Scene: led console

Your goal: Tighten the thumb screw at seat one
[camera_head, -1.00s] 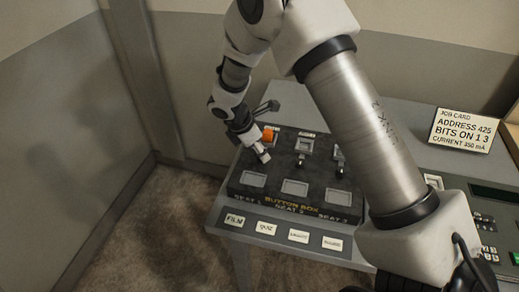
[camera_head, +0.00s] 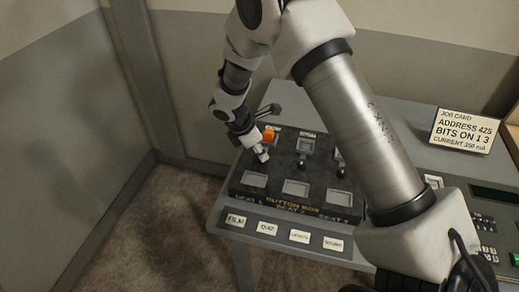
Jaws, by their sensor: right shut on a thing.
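The dark button box (camera_head: 235,190) stands on the grey console with three seats in a row, labelled seat 1 to seat 3 along its front edge. My right gripper (camera_head: 263,156) reaches down at seat one, the leftmost, and is shut on the thumb screw there. The fingers hide that screw, so its height and turn cannot be told. An orange piece (camera_head: 268,135) shows just behind the fingers. The seat two screw (camera_head: 301,163) and the seat three screw (camera_head: 340,172) show as small dark knobs. My left gripper is not in view.
A job card (camera_head: 463,130) stands at the back right, reading address 425, bits on 1 3, current 350 mA.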

